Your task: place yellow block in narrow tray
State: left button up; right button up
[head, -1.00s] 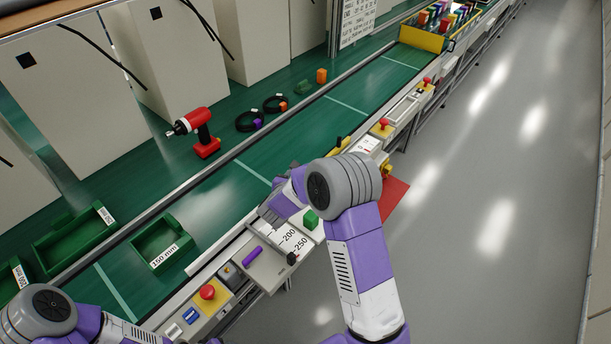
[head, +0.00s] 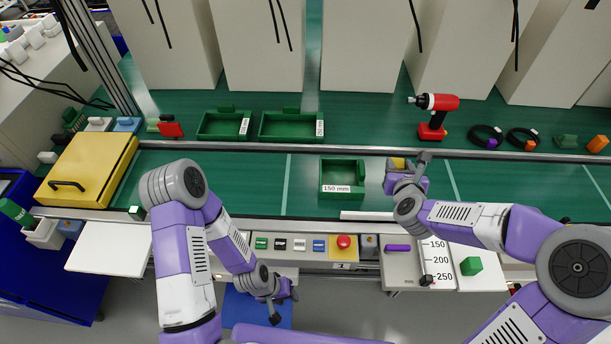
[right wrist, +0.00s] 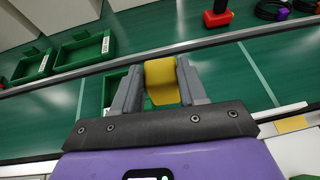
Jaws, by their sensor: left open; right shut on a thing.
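My right gripper (head: 399,175) is shut on the yellow block (head: 398,163), which also shows between its fingers in the right wrist view (right wrist: 161,82). It holds the block over the green belt, just right of the small green tray marked 150 mm (head: 342,190). That tray looks the narrowest and is empty where visible. In the right wrist view my gripper partly covers this tray. My left gripper (head: 278,302) is open and empty, low in front of the console, above a blue surface.
Two wider green trays (head: 224,137) (head: 291,139) stand behind the belt rail. A red drill (head: 434,116) and black cable rings (head: 487,138) lie to the right. A yellow box (head: 86,170) is at the left. A green block (head: 471,265) and a purple piece (head: 397,248) lie at the front ledge.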

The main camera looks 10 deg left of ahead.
aim_at(342, 175)
jog(key=u, duration=2.7)
jog(key=k, duration=1.05)
jog(key=z, duration=1.4)
